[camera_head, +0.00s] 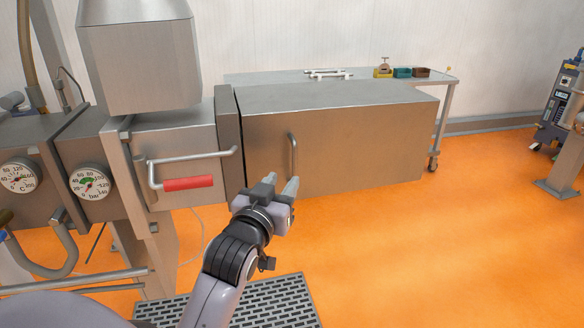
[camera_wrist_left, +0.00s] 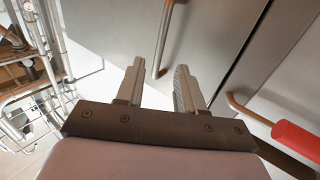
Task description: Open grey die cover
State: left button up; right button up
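The grey die cover (camera_head: 345,150) is a large metal box with a flat top, standing against the machine's end plate. Its vertical bar handle (camera_head: 292,155) is on the front face near the left end. My left gripper (camera_head: 283,183) is open just in front of and below the handle. In the left wrist view the handle (camera_wrist_left: 163,45) shows between and beyond the two open fingers (camera_wrist_left: 160,85), and nothing is gripped. I cannot tell the exact gap to the handle. My right gripper is not in view.
A lever with a red grip (camera_head: 188,183) sticks out left of the cover; it also shows in the left wrist view (camera_wrist_left: 296,140). A wheeled table (camera_head: 440,85) with small items stands behind. Orange floor (camera_head: 400,250) is clear at right.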

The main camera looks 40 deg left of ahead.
aim_at(294, 167)
pick_arm(q)
jog(key=shift+p+x, duration=0.4)
jog(key=shift+x, duration=2.95)
jog(key=shift+c, duration=0.3)
grip_shut()
